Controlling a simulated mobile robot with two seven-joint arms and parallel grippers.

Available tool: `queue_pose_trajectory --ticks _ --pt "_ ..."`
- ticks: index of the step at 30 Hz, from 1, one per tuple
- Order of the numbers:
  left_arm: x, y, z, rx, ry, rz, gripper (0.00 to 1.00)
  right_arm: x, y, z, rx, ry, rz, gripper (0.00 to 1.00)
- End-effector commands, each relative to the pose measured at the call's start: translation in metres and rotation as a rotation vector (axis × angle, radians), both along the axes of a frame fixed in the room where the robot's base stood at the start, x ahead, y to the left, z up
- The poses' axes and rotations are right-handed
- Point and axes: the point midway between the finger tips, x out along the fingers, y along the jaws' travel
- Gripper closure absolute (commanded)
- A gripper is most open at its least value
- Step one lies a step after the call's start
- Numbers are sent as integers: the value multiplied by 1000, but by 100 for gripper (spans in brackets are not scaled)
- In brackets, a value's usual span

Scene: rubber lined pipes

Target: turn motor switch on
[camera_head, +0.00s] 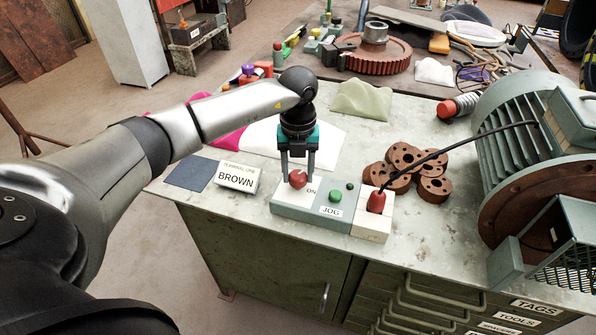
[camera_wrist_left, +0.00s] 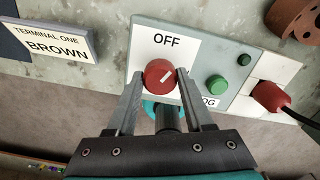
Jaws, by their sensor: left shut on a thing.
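The motor switch is a red round knob (camera_head: 298,179) on a white plate at the left end of a grey-green control box (camera_head: 318,210). My left gripper (camera_head: 298,170) points down from above, its two fingers shut on opposite sides of the knob. In the left wrist view the knob (camera_wrist_left: 160,76) sits between the fingertips, with a slanted white mark on its face. The word OFF shows beside it there; ON partly shows to the knob's right in the head view. The rest of the plate is partly hidden. My right gripper is not in view.
A BROWN sign (camera_head: 237,178) stands left. Brown rings (camera_head: 404,157) and a large green motor (camera_head: 530,130) lie right on the bench.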

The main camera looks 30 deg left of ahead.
Motion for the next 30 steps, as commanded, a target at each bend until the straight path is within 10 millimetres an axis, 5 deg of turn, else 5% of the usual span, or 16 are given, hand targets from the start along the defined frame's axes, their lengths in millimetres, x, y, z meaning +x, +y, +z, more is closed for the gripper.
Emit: queue_pose_trajectory --ticks 30 --pt "1 0 1 2 -4 -922 100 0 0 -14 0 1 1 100"
